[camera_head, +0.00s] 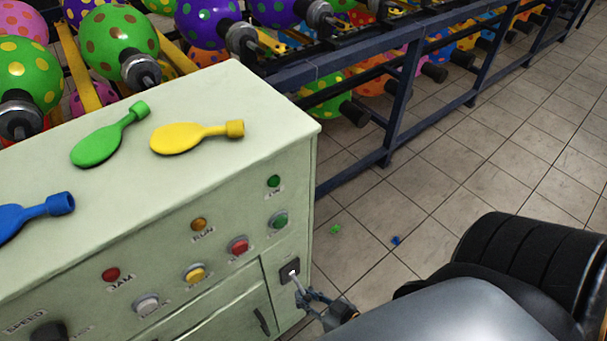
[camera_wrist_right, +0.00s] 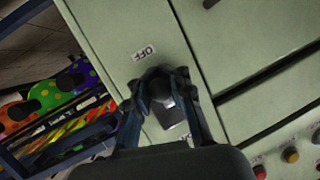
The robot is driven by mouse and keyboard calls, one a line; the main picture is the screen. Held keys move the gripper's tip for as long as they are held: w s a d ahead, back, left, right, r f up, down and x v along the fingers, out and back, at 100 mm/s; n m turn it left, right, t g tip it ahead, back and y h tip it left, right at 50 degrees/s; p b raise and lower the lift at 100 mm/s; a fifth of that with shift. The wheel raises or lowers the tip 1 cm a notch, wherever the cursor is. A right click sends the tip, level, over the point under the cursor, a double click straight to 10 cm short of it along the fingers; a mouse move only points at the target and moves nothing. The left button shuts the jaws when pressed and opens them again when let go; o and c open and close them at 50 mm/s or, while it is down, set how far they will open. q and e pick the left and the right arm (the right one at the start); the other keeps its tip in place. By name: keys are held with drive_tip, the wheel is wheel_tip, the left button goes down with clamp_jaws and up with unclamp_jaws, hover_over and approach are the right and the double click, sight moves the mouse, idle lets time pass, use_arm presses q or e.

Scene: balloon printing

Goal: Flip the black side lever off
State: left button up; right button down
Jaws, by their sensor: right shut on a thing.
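The side lever's dark switch plate (camera_head: 288,266) is on the light green cabinet front, near its right edge, with a pale handle pointing down and out of it. My right gripper (camera_head: 311,296) is at this handle, coming from the lower right. In the right wrist view, the fingers of my right gripper (camera_wrist_right: 163,74) are closed around the dark lever (camera_wrist_right: 161,92). An OFF label (camera_wrist_right: 143,53) sits just beyond the fingertips. The fingers hide part of the lever, so its exact setting is hard to tell. My left gripper is not in view.
The green cabinet (camera_head: 250,105) bears green, yellow and blue flat balloons on top. Several buttons and lamps, including a red button (camera_head: 238,246), are left of the lever. A drawer handle (camera_head: 261,320) is below.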

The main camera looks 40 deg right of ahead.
drive_tip(key=c, duration=1.2)
unclamp_jaws()
drive_tip(key=shift+s+d+f, duration=0.2)
drive_tip(key=shift+s+d, duration=0.05)
drive_tip(key=shift+s, duration=0.15)
drive_tip(key=shift+o, duration=0.2)
drive_tip(key=shift+r, duration=0.1)
drive_tip(key=shift+w, duration=0.1)
drive_tip(key=v, duration=1.2)
drive_tip(key=s+d+f+g+h+p, duration=0.1)
drive_tip(key=s+f+g, duration=0.15)
drive_tip(key=f, duration=0.55)
drive_tip(key=s+d+f+g+h+p, duration=0.1)
drive_tip(key=f+g+h+p, duration=0.15)
drive_tip(key=f, duration=0.65)
drive_tip(key=s+a+f+n+g+p, duration=0.1)
drive_tip(key=s+a+f+g, duration=0.1)
drive_tip(key=s+f+g, duration=0.5)
wheel_tip(320, 180, down, 3)
drive_tip(key=shift+s+g+h, duration=0.35)
drive_tip(key=shift+s+g, duration=0.05)
drive_tip(key=shift+s, duration=0.35)
